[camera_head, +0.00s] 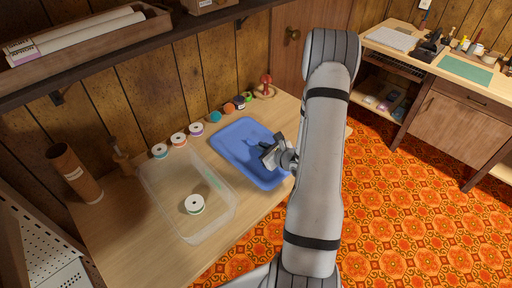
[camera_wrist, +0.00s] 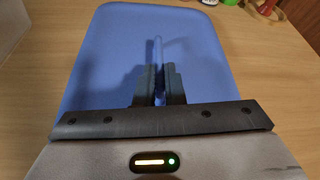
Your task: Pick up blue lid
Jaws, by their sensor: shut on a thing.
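The blue lid (camera_head: 238,135) lies on the wooden table, to the right of a clear plastic box (camera_head: 231,214). In the wrist view the lid (camera_wrist: 100,60) fills the middle, with a raised ridge or handle along its centre. My gripper (camera_head: 270,155) is over the lid's right part. In the wrist view my gripper (camera_wrist: 158,85) is shut on the lid's ridge, one finger on each side. The near edge of the lid is hidden behind my gripper. I cannot tell whether the lid is lifted off the table.
A thread spool (camera_head: 194,204) lies in the clear box. Several spools and small coloured items stand behind the box and lid, along the wall. A brown tube (camera_head: 76,174) stands at the left. A shelf (camera_head: 130,45) hangs above the table's back.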

